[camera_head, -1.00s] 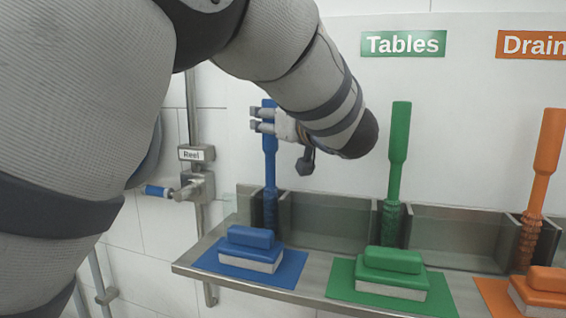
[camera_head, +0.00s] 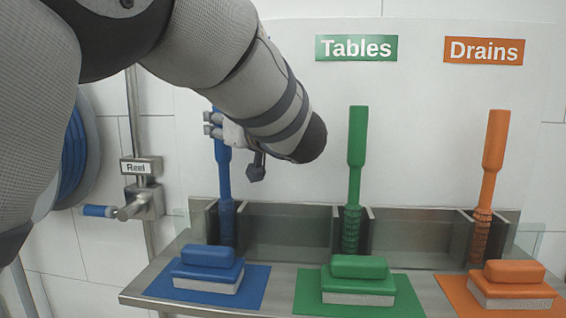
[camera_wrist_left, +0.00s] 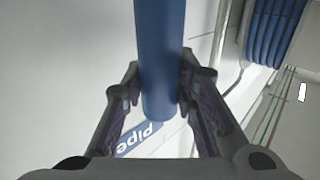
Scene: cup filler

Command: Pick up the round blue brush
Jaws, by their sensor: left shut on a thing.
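The round blue brush (camera_head: 224,180) stands upright at the left end of the steel rack, its bristled lower end between the divider plates. Its foot is hidden behind the blue scrub pad. My left gripper (camera_head: 213,124) is shut on the upper part of its handle. In the left wrist view, the blue handle (camera_wrist_left: 160,50) runs between the two fingers of my left gripper (camera_wrist_left: 158,88), which close in on it from both sides. My right gripper is in no view.
The steel shelf (camera_head: 150,283) holds a blue pad (camera_head: 208,268), a green brush (camera_head: 356,150), a green pad (camera_head: 360,280), an orange brush (camera_head: 495,145) and an orange pad (camera_head: 510,285). A blue hose reel (camera_head: 72,160) and its bracket (camera_head: 145,200) are at left.

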